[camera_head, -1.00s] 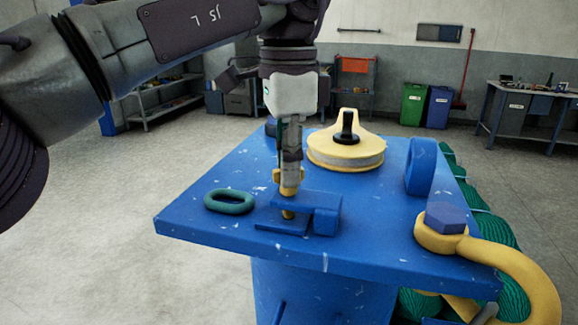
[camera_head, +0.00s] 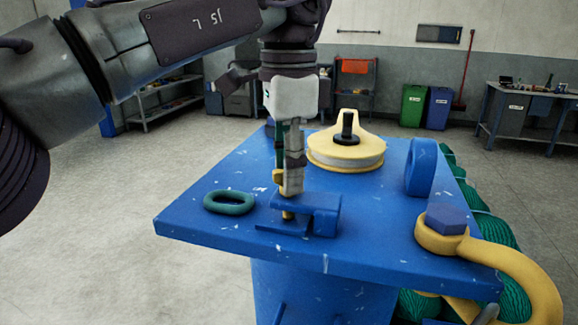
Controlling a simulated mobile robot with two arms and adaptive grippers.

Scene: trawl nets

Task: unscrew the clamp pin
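The clamp is a blue bracket (camera_head: 322,214) on the blue table top, near its front edge. My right gripper is not in view.
A green oval link (camera_head: 229,202) lies left of the clamp. A yellow pulley block (camera_head: 346,150) lies behind it. A blue ring (camera_head: 421,167) stands at the right, and a yellow shackle (camera_head: 510,270) with a blue hex bolt head overhangs the right front corner. Green net (camera_head: 486,222) lies beyond.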

